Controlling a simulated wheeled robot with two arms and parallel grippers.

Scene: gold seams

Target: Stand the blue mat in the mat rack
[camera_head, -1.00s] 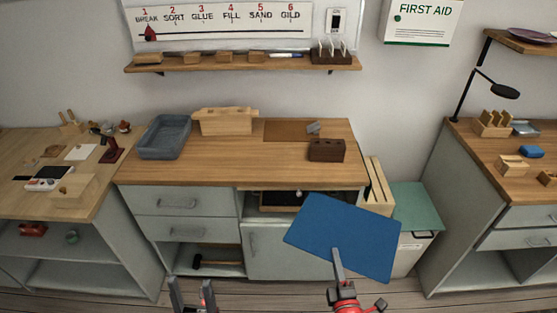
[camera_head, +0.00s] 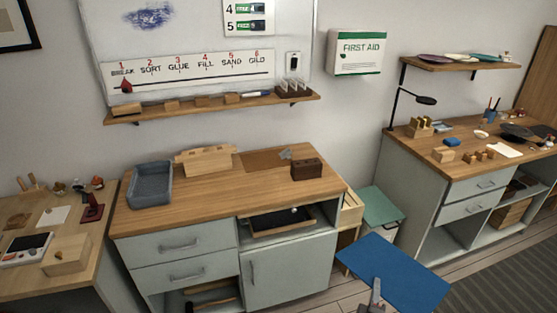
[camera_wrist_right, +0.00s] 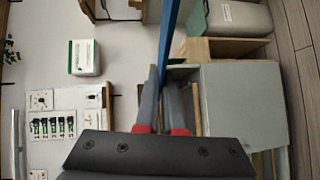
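The blue mat (camera_head: 395,272) is a flat rectangle held out in front of me at the lower right of the head view. My right gripper (camera_head: 376,288) is shut on its near edge. In the right wrist view the mat (camera_wrist_right: 168,35) shows edge-on as a thin blue strip between the fingertips (camera_wrist_right: 161,75). A light wooden rack (camera_head: 350,211), which looks like the mat rack, stands on the floor between the cabinet and a green-lidded bin. The mat is in front of the rack and apart from it; the rack's lower part is partly hidden. My left gripper is out of view.
The grey cabinet with a wooden top (camera_head: 222,200) stands left of the rack. The green-lidded bin (camera_head: 378,206) is close on its right. Another workbench (camera_head: 480,150) stands farther right, with open floor (camera_head: 480,265) before it.

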